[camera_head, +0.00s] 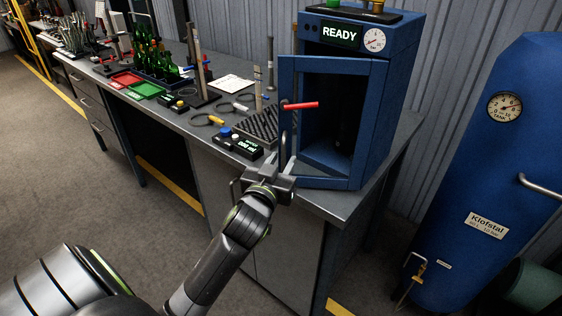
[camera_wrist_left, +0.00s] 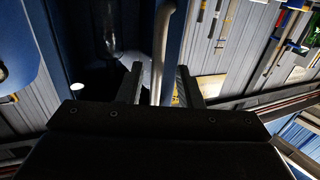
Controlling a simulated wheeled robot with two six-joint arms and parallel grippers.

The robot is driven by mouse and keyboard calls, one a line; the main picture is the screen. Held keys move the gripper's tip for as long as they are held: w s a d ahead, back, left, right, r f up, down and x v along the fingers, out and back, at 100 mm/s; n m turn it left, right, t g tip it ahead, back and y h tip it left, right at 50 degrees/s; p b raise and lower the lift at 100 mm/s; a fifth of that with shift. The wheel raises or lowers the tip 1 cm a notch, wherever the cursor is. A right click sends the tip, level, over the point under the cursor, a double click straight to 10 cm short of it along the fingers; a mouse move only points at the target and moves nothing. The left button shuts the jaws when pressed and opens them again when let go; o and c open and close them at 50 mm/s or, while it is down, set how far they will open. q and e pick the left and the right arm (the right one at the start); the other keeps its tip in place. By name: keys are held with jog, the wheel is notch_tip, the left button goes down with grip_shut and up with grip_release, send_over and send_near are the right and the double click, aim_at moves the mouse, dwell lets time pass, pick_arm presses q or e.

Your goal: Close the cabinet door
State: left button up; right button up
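The blue cabinet (camera_head: 399,85) stands at the right end of the bench, with a lit READY display on top. Its blue framed door (camera_head: 375,90) stands ajar, its left edge out from the body; a dark interior shows through its frame. A red-gripped lever (camera_head: 302,105) sits on the door's left side. My left gripper (camera_head: 277,166) is at the door's lower left edge. In the left wrist view its two fingers (camera_wrist_left: 160,88) are apart, with a grey bar handle (camera_wrist_left: 162,45) between them. Contact with the bar cannot be told. My right gripper is not in view.
The grey bench (camera_head: 185,115) holds a control box (camera_head: 234,144), a dark ribbed tray (camera_head: 258,125), green bottles (camera_head: 152,62) and red and green trays. A blue tank (camera_head: 500,150) stands at the right. Floor is clear at the left.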

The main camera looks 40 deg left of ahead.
pick_arm(q)
jog(key=shift+w+d, duration=0.1)
jog(key=shift+w, duration=0.05)
grip_shut()
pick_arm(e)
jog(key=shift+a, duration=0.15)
pick_arm(q)
jog(key=shift+w+a, duration=0.15)
jog(key=shift+a, duration=0.1)
dwell(0.6)
